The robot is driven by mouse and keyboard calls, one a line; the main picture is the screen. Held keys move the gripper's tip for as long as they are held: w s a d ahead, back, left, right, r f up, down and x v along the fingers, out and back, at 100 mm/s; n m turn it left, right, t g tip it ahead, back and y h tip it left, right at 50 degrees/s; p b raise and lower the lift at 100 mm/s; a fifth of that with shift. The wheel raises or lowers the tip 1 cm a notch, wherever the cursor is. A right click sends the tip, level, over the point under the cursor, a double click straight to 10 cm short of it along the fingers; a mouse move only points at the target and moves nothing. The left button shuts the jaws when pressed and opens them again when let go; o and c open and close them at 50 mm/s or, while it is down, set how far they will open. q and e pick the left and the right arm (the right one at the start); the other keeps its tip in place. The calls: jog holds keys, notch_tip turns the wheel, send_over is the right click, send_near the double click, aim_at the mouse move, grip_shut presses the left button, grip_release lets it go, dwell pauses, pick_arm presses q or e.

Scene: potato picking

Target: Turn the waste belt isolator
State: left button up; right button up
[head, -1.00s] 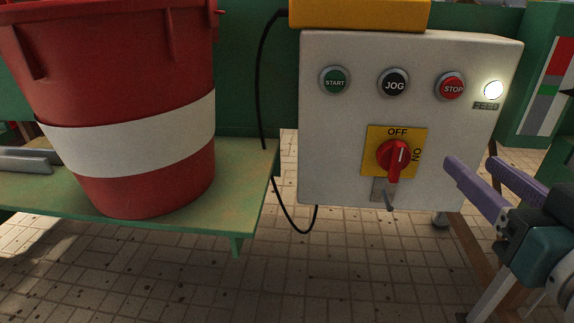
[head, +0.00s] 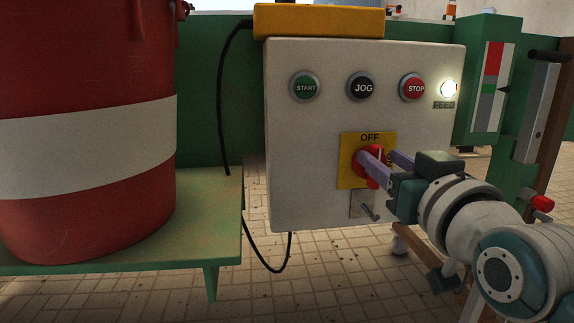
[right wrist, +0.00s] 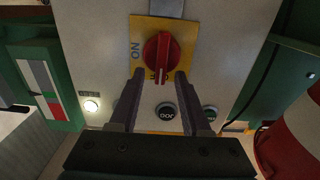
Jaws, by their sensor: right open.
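The isolator is a red rotary knob (head: 374,178) on a yellow plate (head: 347,163) marked OFF and ON, low on the pale control box (head: 315,180). My right gripper (head: 376,154) is open in front of the knob, its purple fingers partly covering it and the ON mark. In the right wrist view, which is upside down, the knob (right wrist: 162,50) lies between and just beyond the two fingertips (right wrist: 158,73). Its white line points toward OFF. I cannot tell whether the fingers touch it. My left gripper is not in view.
START, JOG and STOP buttons (head: 362,87) and a lit FEED lamp (head: 449,88) sit above the knob. A small metal hasp (head: 368,211) is just below it. A red bin (head: 80,210) stands on a green bench at left. A black cable (head: 222,100) hangs beside the box.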

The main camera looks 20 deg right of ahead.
jog(key=shift+w, duration=0.3)
jog(key=shift+c, duration=0.4)
grip_shut()
